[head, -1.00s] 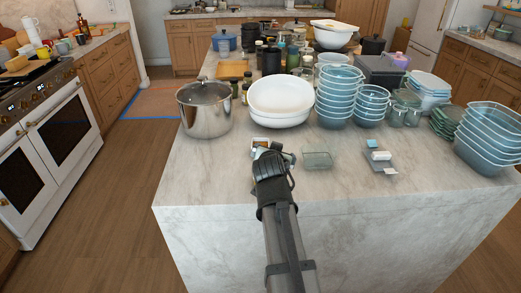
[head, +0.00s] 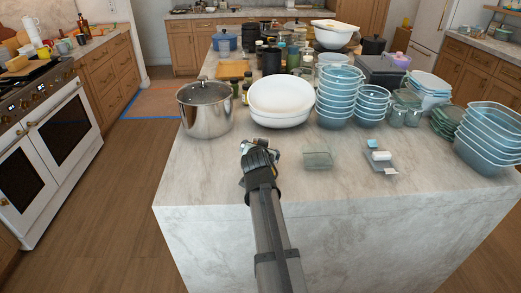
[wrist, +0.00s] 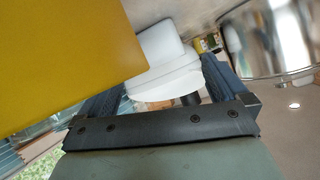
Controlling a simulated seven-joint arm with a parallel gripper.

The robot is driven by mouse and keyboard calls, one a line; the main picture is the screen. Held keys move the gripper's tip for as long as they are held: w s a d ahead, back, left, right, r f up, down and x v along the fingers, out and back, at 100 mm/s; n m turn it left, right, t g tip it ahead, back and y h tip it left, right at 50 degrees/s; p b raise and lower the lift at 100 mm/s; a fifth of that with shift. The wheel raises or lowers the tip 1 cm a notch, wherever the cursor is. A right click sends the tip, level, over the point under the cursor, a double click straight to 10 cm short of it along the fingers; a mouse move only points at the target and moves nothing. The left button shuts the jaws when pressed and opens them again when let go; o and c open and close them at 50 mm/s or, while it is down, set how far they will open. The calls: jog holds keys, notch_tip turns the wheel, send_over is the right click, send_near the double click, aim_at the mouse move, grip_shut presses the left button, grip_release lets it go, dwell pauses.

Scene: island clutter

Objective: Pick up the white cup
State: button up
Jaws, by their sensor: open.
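My gripper (head: 258,156) is over the near left part of the marble island, in front of a stack of white bowls (head: 281,97). In the wrist view my gripper (wrist: 165,88) is open, with a dark ribbed finger on each side. A white rounded, layered object (wrist: 158,62) shows between and beyond the fingers; I cannot tell if it is the cup or the bowls. A large flat yellow surface (wrist: 60,55) covers the upper left there. I cannot single out a white cup in the head view; my gripper hides part of the counter.
A steel pot (head: 205,110) stands left of the bowls and shows close at the wrist view's upper right (wrist: 262,40). Right of my gripper are a small green glass container (head: 318,157) and a grey tray (head: 380,160). Stacked blue bowls (head: 339,95) stand behind. The island's front strip is clear.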

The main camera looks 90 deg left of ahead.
jog(key=shift+x, duration=2.6)
jog(key=shift+r, duration=0.1)
jog(key=c, duration=1.1)
